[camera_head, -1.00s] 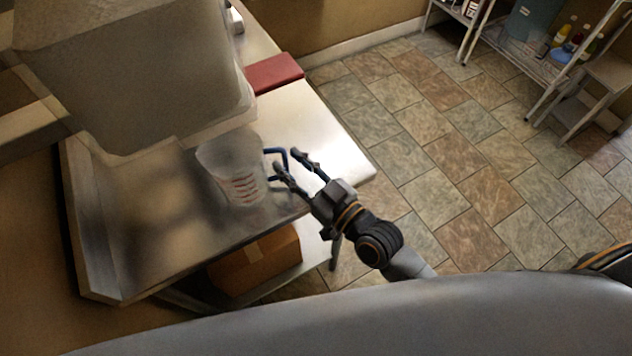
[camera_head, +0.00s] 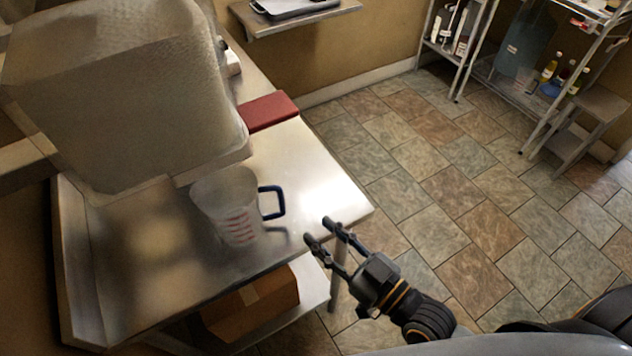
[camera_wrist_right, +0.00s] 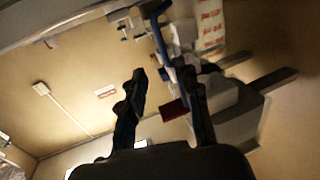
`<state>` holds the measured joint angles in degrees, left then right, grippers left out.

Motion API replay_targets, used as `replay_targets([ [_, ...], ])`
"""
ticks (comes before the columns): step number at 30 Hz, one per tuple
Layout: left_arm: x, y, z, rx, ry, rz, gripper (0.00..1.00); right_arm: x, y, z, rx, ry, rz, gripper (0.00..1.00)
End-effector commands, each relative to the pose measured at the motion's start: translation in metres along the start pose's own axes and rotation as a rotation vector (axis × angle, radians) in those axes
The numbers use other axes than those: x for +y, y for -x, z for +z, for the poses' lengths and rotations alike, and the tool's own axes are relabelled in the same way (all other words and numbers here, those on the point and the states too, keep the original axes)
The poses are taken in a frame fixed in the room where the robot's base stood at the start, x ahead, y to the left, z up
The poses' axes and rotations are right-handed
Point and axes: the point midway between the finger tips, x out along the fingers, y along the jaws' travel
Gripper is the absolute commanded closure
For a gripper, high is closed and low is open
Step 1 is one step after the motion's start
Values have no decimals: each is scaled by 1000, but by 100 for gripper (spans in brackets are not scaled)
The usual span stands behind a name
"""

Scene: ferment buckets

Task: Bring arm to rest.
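A clear measuring jug (camera_head: 228,203) with red markings and a dark blue handle (camera_head: 279,202) stands upright on the metal table (camera_head: 310,165). My right gripper (camera_head: 321,230) is just past the table's front right edge, to the lower right of the jug's handle and apart from it. Its two fingers are spread with nothing between them. In the right wrist view, the open fingers (camera_wrist_right: 165,85) show with the blue handle (camera_wrist_right: 162,42) and the jug's red markings (camera_wrist_right: 210,22) beyond them. My left gripper is not in view.
A cardboard box (camera_head: 255,303) sits on the lower shelf. Wire shelving (camera_head: 510,90) stands at the back right. The tiled floor (camera_head: 430,180) between is clear.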

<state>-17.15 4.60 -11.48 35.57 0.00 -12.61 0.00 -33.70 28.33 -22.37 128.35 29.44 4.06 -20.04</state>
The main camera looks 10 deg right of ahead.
Motion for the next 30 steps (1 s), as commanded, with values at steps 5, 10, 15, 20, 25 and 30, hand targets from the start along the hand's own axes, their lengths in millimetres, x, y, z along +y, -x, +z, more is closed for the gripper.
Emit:
replay_targets([
  [5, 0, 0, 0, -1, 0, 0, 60, 0, 0, 0, -1, 0, 0, 67],
  [10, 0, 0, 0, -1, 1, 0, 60, -2, -4, 9, -75, 4, -11, 67],
  [15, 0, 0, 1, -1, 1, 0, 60, 1, -2, 40, -310, 8, -10, 67],
  [20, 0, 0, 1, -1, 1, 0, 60, 15, 17, 73, -575, -12, 46, 67],
  [25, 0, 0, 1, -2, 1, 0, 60, 32, 54, 98, -836, -63, 146, 67],
  [30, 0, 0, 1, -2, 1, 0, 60, 44, 90, 111, -1027, -122, 244, 67],
])
